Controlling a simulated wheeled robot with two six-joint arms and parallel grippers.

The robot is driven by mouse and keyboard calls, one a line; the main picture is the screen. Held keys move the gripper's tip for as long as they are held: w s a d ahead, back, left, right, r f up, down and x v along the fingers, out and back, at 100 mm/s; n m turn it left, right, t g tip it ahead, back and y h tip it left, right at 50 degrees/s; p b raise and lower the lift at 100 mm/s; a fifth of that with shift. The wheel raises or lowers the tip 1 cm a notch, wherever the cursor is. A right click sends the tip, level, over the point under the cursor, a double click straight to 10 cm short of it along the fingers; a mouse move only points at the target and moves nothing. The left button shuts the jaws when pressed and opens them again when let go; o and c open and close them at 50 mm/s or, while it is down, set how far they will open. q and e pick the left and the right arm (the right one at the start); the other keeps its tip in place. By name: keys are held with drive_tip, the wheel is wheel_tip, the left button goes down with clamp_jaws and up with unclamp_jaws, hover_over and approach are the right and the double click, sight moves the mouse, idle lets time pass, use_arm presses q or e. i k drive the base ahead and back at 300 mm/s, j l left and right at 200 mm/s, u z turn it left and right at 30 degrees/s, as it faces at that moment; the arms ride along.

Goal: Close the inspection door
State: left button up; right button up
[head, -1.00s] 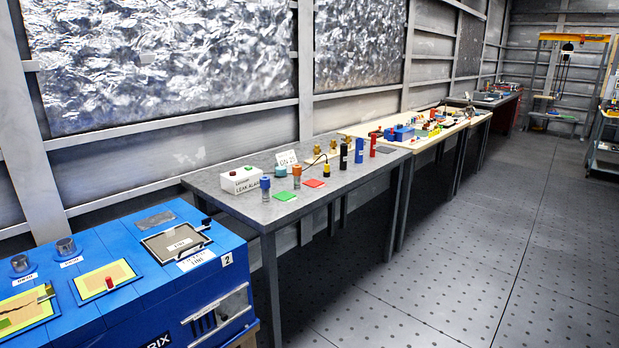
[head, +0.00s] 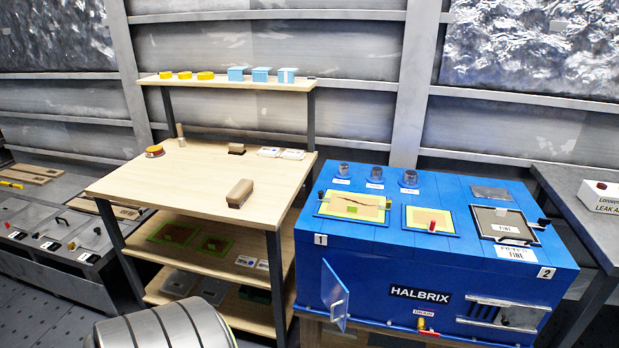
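The blue HALBRIX machine (head: 400,235) stands right of centre in the head view. A small blue door panel (head: 334,296) with a pale handle stands swung open at the left of its front face, below the number 1 label. It juts out from the machine, with its free edge toward me. The opening beside it is hard to make out. On the right of the front is a grey slotted panel (head: 505,312) below the number 2 label. Neither gripper shows in the head view.
A wooden bench (head: 190,185) with shelves stands left of the machine. A grey ribbed rounded shape (head: 165,328) fills the bottom edge at left. A red and yellow drain fitting (head: 427,327) sits low on the machine's front. A grey table (head: 580,200) stands at right.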

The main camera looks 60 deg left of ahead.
sight(334, 294)
drive_tip(key=u, duration=1.5)
